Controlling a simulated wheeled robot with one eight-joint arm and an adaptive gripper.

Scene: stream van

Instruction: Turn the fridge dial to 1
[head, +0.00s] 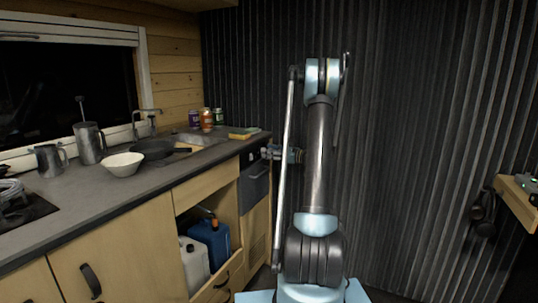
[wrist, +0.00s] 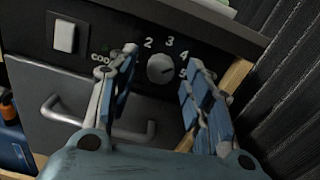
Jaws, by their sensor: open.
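The fridge dial (wrist: 160,69) is a round grey knob on the dark control panel in the wrist view. The numbers 2, 3, 4 and 5 show around it; the spot where 1 would be is covered by a finger. I cannot tell for sure where the dial points. My gripper (wrist: 160,88) is open, with one blue-padded finger on each side of the dial, and nothing is between the pads near the camera. In the head view my gripper (head: 272,153) is at the fridge front (head: 253,183), largely seen side-on.
A fridge handle (wrist: 95,125) juts out below the panel, and a white switch (wrist: 65,36) sits at its left. The counter (head: 120,190) runs along the left with a bowl (head: 122,164) and jugs. A corrugated dark wall (head: 410,130) stands close on the right.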

